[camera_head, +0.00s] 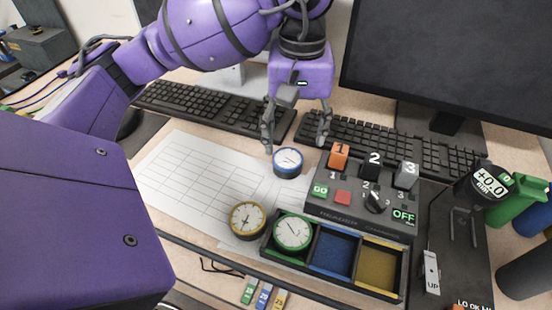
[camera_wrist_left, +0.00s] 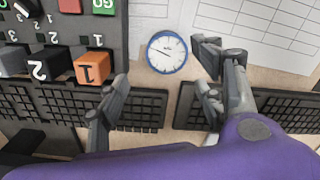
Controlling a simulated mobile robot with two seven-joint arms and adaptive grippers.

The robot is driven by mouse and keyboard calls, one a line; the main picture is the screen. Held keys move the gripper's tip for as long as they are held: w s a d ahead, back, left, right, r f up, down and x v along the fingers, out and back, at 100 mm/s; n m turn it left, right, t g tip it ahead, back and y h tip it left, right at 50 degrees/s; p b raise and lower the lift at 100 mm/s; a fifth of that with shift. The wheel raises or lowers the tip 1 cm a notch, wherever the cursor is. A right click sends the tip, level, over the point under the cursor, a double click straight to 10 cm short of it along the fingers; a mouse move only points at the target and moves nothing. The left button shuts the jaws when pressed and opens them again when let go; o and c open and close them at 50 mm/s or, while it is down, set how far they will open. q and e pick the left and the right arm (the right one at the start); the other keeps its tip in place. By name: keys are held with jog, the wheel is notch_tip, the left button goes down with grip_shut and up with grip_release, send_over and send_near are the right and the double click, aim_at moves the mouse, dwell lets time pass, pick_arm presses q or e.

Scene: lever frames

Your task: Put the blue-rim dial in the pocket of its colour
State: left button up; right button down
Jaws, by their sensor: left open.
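The blue-rim dial (camera_head: 288,162) has a white face and sits on the desk at the edge of the paper sheet, left of the control box. It also shows in the left wrist view (camera_wrist_left: 166,50), ahead of the fingers. My left gripper (camera_head: 296,138) is open and empty above and just behind the dial, fingers pointing down. A tray (camera_head: 266,247) has three pockets in a row. The left pocket holds the green-rim dial (camera_head: 292,232). The blue pocket (camera_head: 334,252) in the middle and the yellow pocket (camera_head: 377,265) on the right are empty. My right gripper is not in view.
A yellow-rim dial (camera_head: 247,218) lies left of the tray. The control box (camera_head: 360,210) with raised levers stands right of the blue-rim dial, behind the tray. Keyboards (camera_head: 215,108) lie behind, and a gauge stand (camera_head: 455,240) is at right.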

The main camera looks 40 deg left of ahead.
aim_at(289, 159)
pick_arm(q)
jog(key=f, duration=0.2)
jog(key=s+f, duration=0.1)
jog(key=f, duration=0.1)
jog(key=shift+s+a+f+p, duration=0.1)
jog(key=shift+s+f+p, duration=0.1)
jog(key=shift+f+p, duration=0.1)
jog(key=shift+w+f, duration=0.1)
jog(key=shift+f, duration=0.25)
jog(key=c, duration=1.4)
jog(key=shift+r, duration=0.15)
